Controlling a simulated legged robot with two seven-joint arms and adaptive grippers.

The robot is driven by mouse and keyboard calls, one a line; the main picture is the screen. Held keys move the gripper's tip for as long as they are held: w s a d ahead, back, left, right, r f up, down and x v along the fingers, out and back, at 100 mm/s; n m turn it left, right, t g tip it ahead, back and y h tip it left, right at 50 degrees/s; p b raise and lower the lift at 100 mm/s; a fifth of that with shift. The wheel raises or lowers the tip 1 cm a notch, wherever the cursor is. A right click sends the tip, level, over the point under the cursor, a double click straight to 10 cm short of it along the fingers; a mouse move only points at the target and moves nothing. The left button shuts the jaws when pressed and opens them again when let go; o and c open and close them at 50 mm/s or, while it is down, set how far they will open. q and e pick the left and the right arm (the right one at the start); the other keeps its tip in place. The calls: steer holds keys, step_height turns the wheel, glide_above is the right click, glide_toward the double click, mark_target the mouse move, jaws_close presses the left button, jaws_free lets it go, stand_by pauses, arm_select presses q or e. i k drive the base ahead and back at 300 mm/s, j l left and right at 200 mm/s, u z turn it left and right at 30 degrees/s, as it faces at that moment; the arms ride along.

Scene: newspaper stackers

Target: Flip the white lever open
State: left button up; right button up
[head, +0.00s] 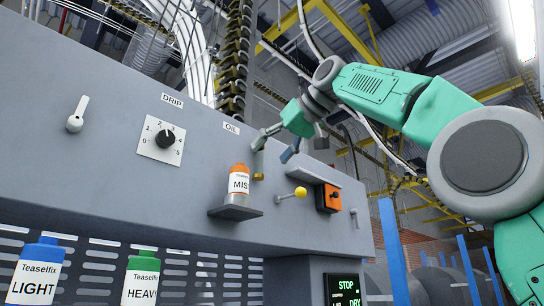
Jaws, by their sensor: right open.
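A white lever (78,115) is mounted on the grey panel (110,75) at the left, beside the DRIP dial. Its handle points up and slightly right from a round base. My right gripper (278,146) is on the end of the green arm from the right. Its fingers are spread and no object shows between them. It is at the panel's right part, right of the OIL label and far from the white lever. A small fitting with a yellow base (258,177) is just below its left finger; whether they touch is unclear. My left gripper is out of view.
The DRIP dial (165,138) sits right of the lever. An orange-capped bottle (239,184) stands on a small shelf (235,212). A yellow knob (300,192) and an orange switch box (328,198) stick out further right. LIGHT (36,272) and HEAVY (141,278) bottles stand below.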

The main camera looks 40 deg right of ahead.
mark_target(75, 124)
steer(key=k, duration=1)
